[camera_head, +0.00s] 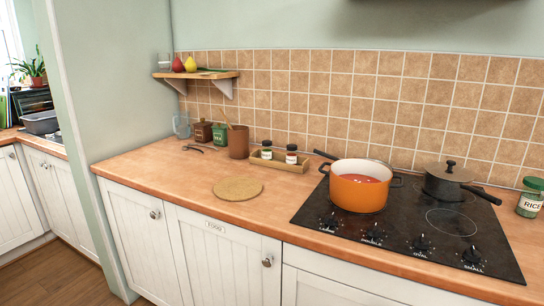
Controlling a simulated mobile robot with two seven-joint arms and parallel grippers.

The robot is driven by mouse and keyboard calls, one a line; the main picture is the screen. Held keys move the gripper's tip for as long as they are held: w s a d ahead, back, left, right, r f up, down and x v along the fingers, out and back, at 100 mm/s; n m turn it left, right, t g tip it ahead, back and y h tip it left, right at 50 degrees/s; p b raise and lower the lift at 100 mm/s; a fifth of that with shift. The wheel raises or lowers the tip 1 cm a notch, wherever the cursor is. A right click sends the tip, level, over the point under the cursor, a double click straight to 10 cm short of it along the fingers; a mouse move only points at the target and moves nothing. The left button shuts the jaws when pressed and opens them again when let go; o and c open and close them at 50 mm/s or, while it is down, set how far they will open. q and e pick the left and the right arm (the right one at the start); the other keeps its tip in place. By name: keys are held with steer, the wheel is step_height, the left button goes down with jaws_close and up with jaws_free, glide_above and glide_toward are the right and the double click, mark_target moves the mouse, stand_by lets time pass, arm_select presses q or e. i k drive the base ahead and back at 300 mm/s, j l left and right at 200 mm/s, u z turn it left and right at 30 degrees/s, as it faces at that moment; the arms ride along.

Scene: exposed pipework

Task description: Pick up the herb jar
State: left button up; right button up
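Two small jars with dark lids and pale labels stand upright in a low wooden tray (284,164) against the tiled wall, in the middle of the head view. One is the left jar (267,151); the other is the right jar (291,156). Their labels are too small to read, so I cannot tell which one holds herbs. Neither of my grippers is in view.
An orange pot (357,194) of red liquid and a dark lidded pan (446,182) stand on the black hob (400,235). A round board (237,188) lies on the wooden counter (150,168). A brown canister (238,142) stands left of the tray. A rice jar (530,198) stands far right.

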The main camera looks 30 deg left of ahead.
mark_target(266, 147)
steer(key=i+j, duration=0.1)
steer(key=j, duration=0.25)
steer(key=i+j, duration=0.15)
steer(key=j, duration=0.2)
steer(key=i+j, duration=0.1)
steer(key=j, duration=0.3)
steer(key=i+j, duration=0.15)
steer(key=j, duration=0.2)
steer(key=i+j, duration=0.1)
steer(key=j, duration=0.25)
steer(key=i+j, duration=0.15)
steer(key=j, duration=0.2)
steer(key=i+j, duration=0.1)
steer(key=j, duration=0.3)
